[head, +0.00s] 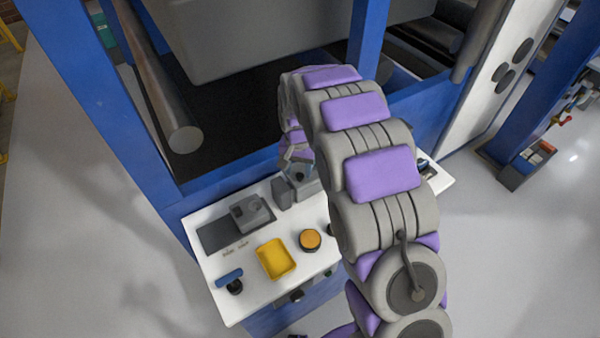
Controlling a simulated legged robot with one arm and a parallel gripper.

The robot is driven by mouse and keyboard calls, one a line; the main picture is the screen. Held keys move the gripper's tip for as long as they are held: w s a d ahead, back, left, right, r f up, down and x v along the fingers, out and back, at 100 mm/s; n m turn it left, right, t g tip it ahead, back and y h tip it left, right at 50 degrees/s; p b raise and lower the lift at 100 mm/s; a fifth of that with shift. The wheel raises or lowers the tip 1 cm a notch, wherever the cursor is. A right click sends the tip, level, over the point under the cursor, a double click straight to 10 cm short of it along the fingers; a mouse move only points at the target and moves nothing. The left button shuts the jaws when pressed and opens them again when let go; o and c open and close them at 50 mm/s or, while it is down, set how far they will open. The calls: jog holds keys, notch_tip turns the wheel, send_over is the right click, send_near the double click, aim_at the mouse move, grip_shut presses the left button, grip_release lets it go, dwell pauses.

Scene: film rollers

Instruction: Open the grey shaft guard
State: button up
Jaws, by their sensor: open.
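My grey and purple arm reaches down over the white bench top. My gripper (297,166) is at its far end, above the bench's back edge, small and partly hidden by my arm links. It is open. A grey block-like part (283,194) stands on the bench just below and left of it, with another grey piece right under the gripper. A grey housing with a raised knob (250,213) sits on a dark plate farther left. I cannot tell which of these grey parts is the shaft guard, or whether the gripper touches one.
The white bench top (228,287) also carries a yellow tray (276,259), an orange round piece (310,239) and a blue-handled item (229,278). Behind stands a blue machine frame (100,110) with a grey roller (172,110) and a large grey panel (280,35).

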jog(key=shift+a+f, duration=0.45)
jog(key=shift+f, duration=0.25)
jog(key=shift+d, duration=1.1)
jog(key=shift+c, duration=0.9)
jog(key=shift+a, duration=0.65)
jog(key=c, duration=0.4)
jog(key=shift+c, duration=1)
jog(key=shift+d, duration=0.25)
grip_shut()
jog(key=shift+a, duration=0.1)
